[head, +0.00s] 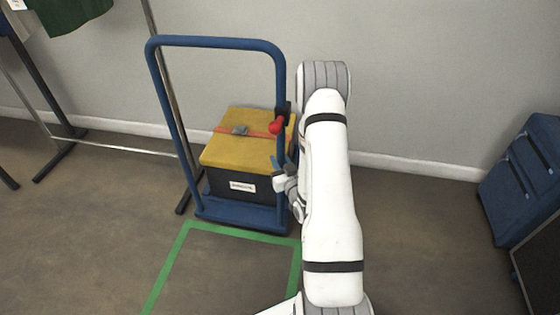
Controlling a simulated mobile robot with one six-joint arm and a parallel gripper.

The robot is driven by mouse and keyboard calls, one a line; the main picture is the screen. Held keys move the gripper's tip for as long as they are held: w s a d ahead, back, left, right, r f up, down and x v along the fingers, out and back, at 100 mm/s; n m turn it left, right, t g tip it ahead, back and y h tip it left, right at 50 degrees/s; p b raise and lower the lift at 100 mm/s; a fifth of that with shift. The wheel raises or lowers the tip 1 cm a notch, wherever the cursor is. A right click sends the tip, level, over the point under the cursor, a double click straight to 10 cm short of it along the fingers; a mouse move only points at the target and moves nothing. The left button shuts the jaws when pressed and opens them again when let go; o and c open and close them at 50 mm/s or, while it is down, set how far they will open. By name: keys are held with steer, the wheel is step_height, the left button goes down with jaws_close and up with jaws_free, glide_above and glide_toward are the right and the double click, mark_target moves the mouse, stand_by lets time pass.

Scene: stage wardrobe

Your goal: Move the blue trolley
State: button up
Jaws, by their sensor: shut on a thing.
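The blue trolley (242,216) stands on the floor near the wall, with a tall tubular push handle (215,43) on its near side. A black box with a yellow lid (227,152) rides on its deck, crossed by an orange strap (255,132). A red knob (277,125) shows at the handle's right upright. My gripper (283,170) is at that right upright, below the red knob, and is shut on it. My white arm hides part of the trolley's right side and the exact contact of the fingers.
A green tape outline (169,262) lies on the floor just in front of the trolley, empty where visible. A clothes rack (112,147) with a green garment (75,12) stands at left, one post close behind the handle. A blue suitcase (522,180) stands at far right.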

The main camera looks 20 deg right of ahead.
jaws_close()
stand_by(0.8)
